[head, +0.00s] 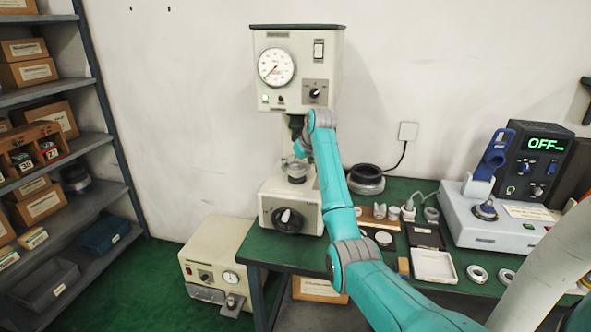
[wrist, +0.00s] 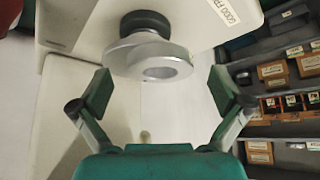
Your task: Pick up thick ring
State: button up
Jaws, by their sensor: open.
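A thick silvery metal ring (wrist: 150,62) shows in the wrist view, below a dark round part of the pale machine. Its round opening faces my camera. My gripper (wrist: 162,82) is open, with one green-padded finger on each side of the ring and visible gaps to it. In the head view my arm reaches to the pale press with a dial (head: 298,75). My gripper there is mostly hidden behind the arm, near a small metal part (head: 297,171) on the press. I cannot tell whether the ring touches the part behind it.
Shelves with boxes (head: 60,150) stand at the left. A second machine (head: 216,262) sits on the floor.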

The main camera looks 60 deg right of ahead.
jog(key=c, duration=1.4)
jog(key=shift+c, duration=1.4)
jog(key=shift+r, duration=0.1)
